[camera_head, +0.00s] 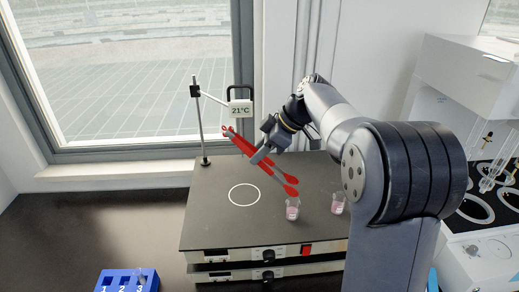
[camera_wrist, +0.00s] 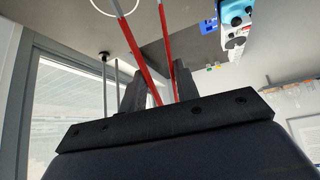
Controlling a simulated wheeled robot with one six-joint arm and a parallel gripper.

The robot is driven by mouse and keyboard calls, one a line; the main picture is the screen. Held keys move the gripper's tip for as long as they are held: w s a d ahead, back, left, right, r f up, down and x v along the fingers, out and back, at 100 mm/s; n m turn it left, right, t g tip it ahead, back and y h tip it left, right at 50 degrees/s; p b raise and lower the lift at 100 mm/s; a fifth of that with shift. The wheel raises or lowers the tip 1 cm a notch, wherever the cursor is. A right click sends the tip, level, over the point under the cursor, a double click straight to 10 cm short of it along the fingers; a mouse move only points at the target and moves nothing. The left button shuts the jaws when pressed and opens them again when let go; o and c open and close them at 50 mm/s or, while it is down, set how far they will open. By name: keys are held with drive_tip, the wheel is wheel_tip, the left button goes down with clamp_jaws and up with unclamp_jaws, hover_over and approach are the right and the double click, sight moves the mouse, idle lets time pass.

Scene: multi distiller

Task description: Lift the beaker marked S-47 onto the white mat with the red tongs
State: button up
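My gripper (camera_head: 260,153) is shut on the red tongs (camera_head: 242,143) above the hotplate. In the wrist view, my gripper (camera_wrist: 160,85) has a finger on either side of the two red arms of the tongs (camera_wrist: 137,48). The tongs slant down to the right, and their two ends show apart, just above the left beaker (camera_head: 292,211) in the head view. A second beaker (camera_head: 338,205) stands to its right, close to my arm. Both hold pink liquid and stand on the dark hotplate top. Their markings are too small to read. I cannot make out a white mat.
The hotplate (camera_head: 215,226) has a white ring (camera_head: 244,194) on its bare left part. A stand rod (camera_head: 198,125) with a 21°C display (camera_head: 240,109) rises at its back left. A blue numbered rack (camera_head: 127,281) sits at front left. White equipment (camera_head: 480,260) stands at right.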

wheel_tip(320, 180, down, 9)
drive_tip(key=b, duration=0.6)
drive_tip(key=shift+r, duration=0.2)
drive_tip(key=c, duration=0.5)
wheel_tip(320, 180, up, 12)
drive_tip(key=p, duration=0.8)
